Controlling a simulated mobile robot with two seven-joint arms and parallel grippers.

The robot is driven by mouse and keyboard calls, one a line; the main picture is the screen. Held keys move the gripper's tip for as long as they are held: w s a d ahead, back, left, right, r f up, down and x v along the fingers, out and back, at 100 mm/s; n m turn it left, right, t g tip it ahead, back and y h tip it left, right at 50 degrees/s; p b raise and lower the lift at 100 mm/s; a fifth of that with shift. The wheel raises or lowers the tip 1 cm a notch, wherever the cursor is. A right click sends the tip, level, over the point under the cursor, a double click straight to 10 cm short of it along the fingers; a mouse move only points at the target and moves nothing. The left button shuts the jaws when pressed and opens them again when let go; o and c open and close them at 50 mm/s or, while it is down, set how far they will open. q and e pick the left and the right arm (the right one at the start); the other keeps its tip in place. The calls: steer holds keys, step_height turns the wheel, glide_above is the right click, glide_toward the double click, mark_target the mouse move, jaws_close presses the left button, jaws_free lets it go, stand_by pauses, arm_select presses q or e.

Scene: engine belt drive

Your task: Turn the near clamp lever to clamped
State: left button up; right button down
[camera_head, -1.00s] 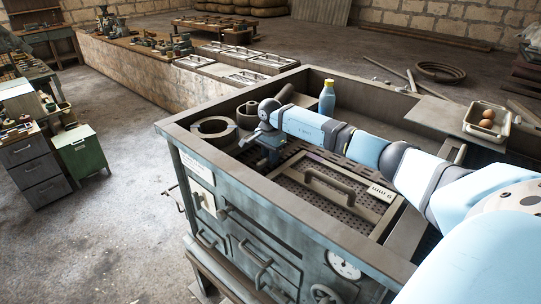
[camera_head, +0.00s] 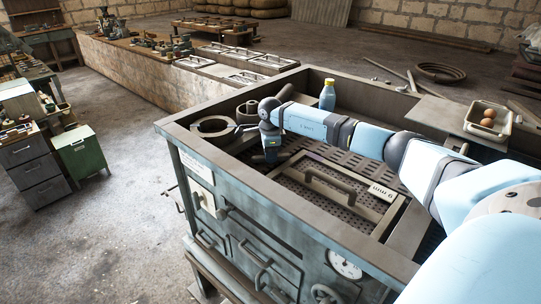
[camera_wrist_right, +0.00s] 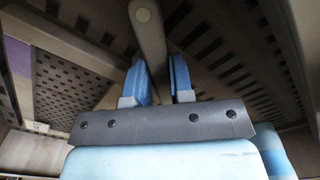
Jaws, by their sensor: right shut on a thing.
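In the right wrist view, a grey-brown bar with a rounded end, which looks like the near clamp lever (camera_wrist_right: 149,42), runs down between the two blue fingers of my right gripper (camera_wrist_right: 161,75). The gripper is shut on it. In the head view my right gripper (camera_head: 272,157) is down inside the bench frame, at the left end of the slotted plate. There the wrist and gripper hide the lever, so its angle cannot be told. My left gripper is in neither view.
A handled perforated panel (camera_head: 323,192) lies just right of the gripper. A round ring (camera_head: 212,128) sits to its left. A yellow-capped bottle (camera_head: 327,97) stands behind my arm. A tray with eggs (camera_head: 487,122) is at the right. The raised bench rim (camera_head: 290,235) runs along the front.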

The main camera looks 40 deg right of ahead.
steer(key=m, duration=0.4)
steer(key=shift+m, duration=0.3)
steer(key=shift+m+p, duration=0.45)
steer(key=shift+m, duration=2.15)
steer(key=c, duration=1)
jaws_free()
step_height(320, 180, up, 14)
steer(key=b, duration=0.1)
steer(key=shift+b, duration=0.35)
